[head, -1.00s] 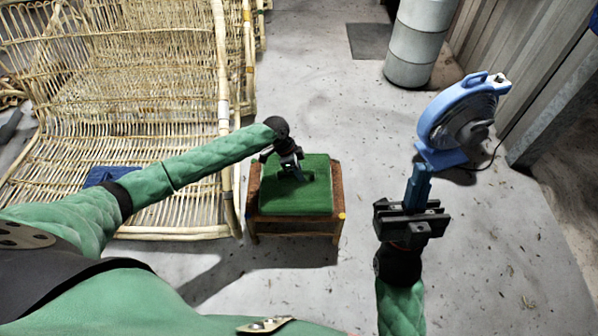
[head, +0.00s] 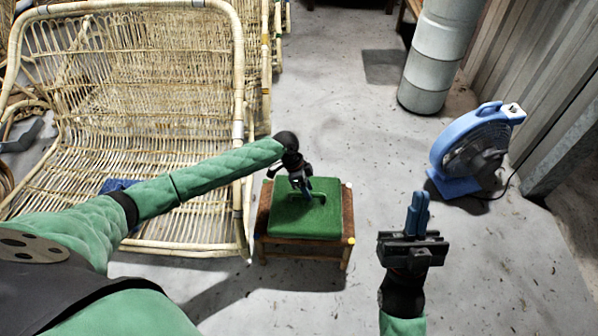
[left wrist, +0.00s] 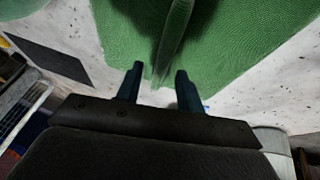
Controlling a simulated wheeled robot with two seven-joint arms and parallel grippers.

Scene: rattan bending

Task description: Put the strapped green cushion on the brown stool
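The green cushion (head: 323,222) lies on top of the brown stool (head: 348,215), with brown edge showing at the left, right and front. My left gripper (head: 305,192) is just above the cushion's middle, at its strap. In the left wrist view, the green strap (left wrist: 174,40) stands up from the cushion (left wrist: 235,45). The two fingers of my left gripper (left wrist: 160,82) are apart, one on each side of the strap, with gaps visible. My right gripper (head: 418,212) is empty, its blue fingers together, over the floor right of the stool.
A rattan chair frame (head: 130,90) stands left of the stool, close to it and under my left arm. A blue fan (head: 470,150) stands on the floor at the right. A grey drum (head: 436,60) is at the back. Floor behind the stool is clear.

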